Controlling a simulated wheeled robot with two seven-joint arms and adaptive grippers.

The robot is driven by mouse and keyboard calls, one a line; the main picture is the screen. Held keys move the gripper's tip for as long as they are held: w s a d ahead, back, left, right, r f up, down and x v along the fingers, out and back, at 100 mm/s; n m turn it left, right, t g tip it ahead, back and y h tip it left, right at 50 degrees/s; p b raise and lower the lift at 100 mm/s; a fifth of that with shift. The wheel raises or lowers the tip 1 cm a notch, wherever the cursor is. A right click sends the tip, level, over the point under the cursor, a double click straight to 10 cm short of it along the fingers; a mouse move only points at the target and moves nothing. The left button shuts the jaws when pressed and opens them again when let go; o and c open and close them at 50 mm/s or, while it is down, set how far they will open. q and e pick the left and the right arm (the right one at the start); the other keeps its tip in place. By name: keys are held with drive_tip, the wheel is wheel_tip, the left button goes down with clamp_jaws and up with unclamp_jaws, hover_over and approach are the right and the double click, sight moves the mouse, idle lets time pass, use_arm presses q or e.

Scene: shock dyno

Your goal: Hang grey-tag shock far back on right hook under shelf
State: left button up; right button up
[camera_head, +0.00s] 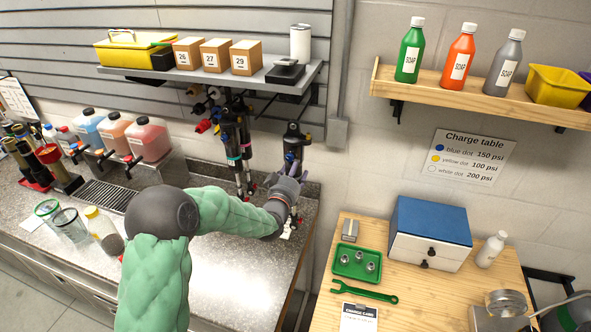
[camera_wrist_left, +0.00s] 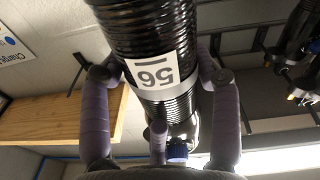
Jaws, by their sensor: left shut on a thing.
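My left gripper (camera_head: 287,186) is shut on a black shock (camera_head: 293,146), which stands roughly upright below the right end of the grey shelf (camera_head: 262,80). In the left wrist view the fingers (camera_wrist_left: 160,110) are around the shock's ribbed black body (camera_wrist_left: 140,30), which carries a white numbered label (camera_wrist_left: 152,76). Other dark shocks (camera_head: 240,150) hang under the shelf, left of the held one. The right hook cannot be told apart, nor can I tell whether the held shock touches it. My right gripper is not in view.
Hanging shocks crowd the space left of the gripper. A wooden shelf (camera_head: 470,100) and a wooden bench (camera_head: 400,292) are at the right.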

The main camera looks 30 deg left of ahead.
use_arm(q)
drive_tip(key=shift+w+a+r, duration=0.1)
drive_tip(key=shift+w+r, duration=0.05)
drive_tip(key=shift+w, duration=0.05)
drive_tip(key=shift+w+a+b, duration=0.1)
drive_tip(key=shift+w+b, duration=0.4)
drive_tip(key=shift+b, duration=0.15)
drive_tip(key=shift+w, duration=0.15)
drive_tip(key=shift+w+a+b, duration=0.1)
drive_tip(key=shift+w+b, duration=0.05)
drive_tip(key=shift+b, duration=0.15)
drive_tip(key=shift+w+a+b, duration=0.15)
drive_tip(key=shift+w+b, duration=0.35)
drive_tip(key=shift+w, duration=0.1)
drive_tip(key=shift+b+x, duration=1.3)
drive_tip(key=shift+x, duration=1.2)
drive_tip(key=shift+f, duration=0.35)
